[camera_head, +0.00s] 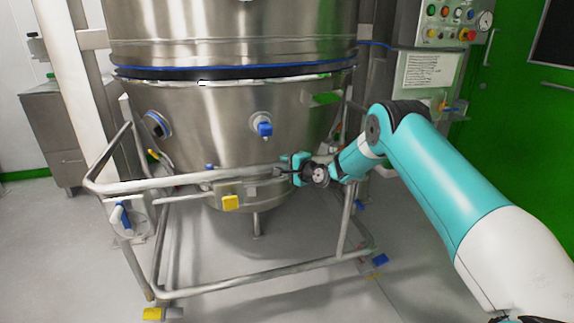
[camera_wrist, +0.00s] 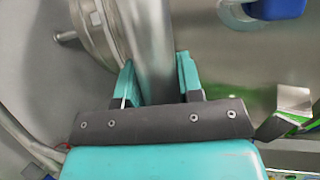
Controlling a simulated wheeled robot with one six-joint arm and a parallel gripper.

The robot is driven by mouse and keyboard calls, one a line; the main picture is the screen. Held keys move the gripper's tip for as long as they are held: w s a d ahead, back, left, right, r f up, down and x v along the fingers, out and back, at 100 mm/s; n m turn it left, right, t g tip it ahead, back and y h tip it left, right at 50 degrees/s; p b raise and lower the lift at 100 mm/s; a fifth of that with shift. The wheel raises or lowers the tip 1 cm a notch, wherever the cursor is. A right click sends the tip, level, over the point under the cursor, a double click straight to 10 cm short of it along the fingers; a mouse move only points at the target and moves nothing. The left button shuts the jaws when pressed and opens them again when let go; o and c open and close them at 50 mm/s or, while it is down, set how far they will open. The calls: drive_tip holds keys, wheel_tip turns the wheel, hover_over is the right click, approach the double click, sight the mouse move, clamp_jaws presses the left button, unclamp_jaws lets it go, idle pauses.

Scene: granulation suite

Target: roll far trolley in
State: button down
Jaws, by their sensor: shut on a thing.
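A steel trolley (camera_head: 185,182) with a tubular frame carries a conical steel bowl (camera_head: 205,125). The bowl sits directly under a large steel vessel (camera_head: 230,20), with a dark and blue ring between them. My gripper (camera_head: 287,170) is at the trolley's front push rail, right of its middle. In the wrist view my gripper (camera_wrist: 158,78) has one finger on each side of the steel rail (camera_wrist: 150,40) and is shut on it. The finger tips' far sides are hidden.
A yellow pedal (camera_head: 153,313) and a blue pedal (camera_head: 380,260) are at the frame's lower corners. A control panel (camera_head: 452,22) is at the upper right, beside a green door (camera_head: 525,130). A steel cabinet (camera_head: 52,135) stands left. The front floor is clear.

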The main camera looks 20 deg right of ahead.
drive_tip(key=c, duration=0.8)
unclamp_jaws()
drive_tip(key=shift+w+d+r, duration=0.25)
drive_tip(key=shift+d+r, duration=0.05)
drive_tip(key=shift+r, duration=0.15)
drive_tip(key=shift+s+d, duration=0.2)
drive_tip(key=shift+s, duration=0.1)
drive_tip(key=v, duration=1.1)
drive_tip(key=a+v, duration=0.1)
drive_tip(key=v, duration=0.4)
drive_tip(key=shift+s+d+f, duration=0.1)
drive_tip(key=shift+s+f, duration=0.15)
drive_tip(key=shift+s, duration=0.35)
